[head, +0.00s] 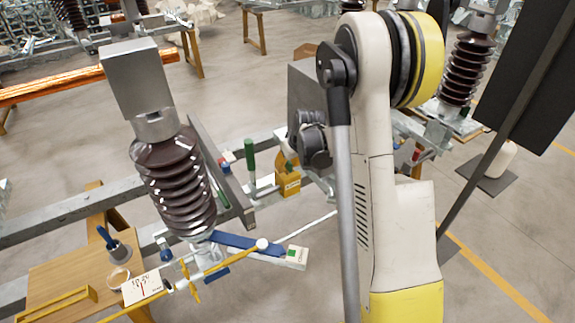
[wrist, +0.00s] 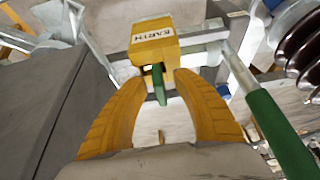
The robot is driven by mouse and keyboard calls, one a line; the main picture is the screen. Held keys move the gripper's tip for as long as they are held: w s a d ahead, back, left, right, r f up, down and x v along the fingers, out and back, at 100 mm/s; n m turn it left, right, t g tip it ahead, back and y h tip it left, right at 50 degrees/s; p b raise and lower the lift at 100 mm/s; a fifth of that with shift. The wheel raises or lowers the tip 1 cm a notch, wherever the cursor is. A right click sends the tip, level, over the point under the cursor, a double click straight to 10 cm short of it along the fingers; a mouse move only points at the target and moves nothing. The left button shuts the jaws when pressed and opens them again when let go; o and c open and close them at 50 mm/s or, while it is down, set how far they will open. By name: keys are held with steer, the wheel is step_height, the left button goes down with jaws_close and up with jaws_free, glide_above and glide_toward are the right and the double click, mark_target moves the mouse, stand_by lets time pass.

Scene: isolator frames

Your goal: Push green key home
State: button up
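The green key (wrist: 159,86) projects from the yellow box marked EARTH (wrist: 152,47) in the wrist view. My gripper (wrist: 163,80) faces the box, with its two yellow fingers spread on either side of the key. Gaps show between the key and both fingers, so I hold nothing. How deep the key sits in the box is hard to tell. In the head view the yellow box (head: 289,184) sits on the grey steel frame, and my arm partly hides the area above it.
A lever with a green grip (wrist: 280,133) stands close to the right of my gripper. A brown ribbed insulator (head: 180,185) stands left of the box. A wooden stand (head: 60,277) holds small items. Open floor lies behind the frame.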

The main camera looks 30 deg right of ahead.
steer(key=v, duration=1.2)
steer(key=s+a+t+b, duration=0.1)
steer(key=s+a+b, duration=0.8)
steer(key=s+a, duration=0.3)
steer(key=s+a+f+t+b, duration=0.1)
steer(key=s+a+f+b, duration=0.4)
steer(key=s+a, duration=0.3)
steer(key=shift+s+f+b, duration=0.35)
steer(key=shift+s+f, duration=0.15)
steer(key=shift+s, duration=0.3)
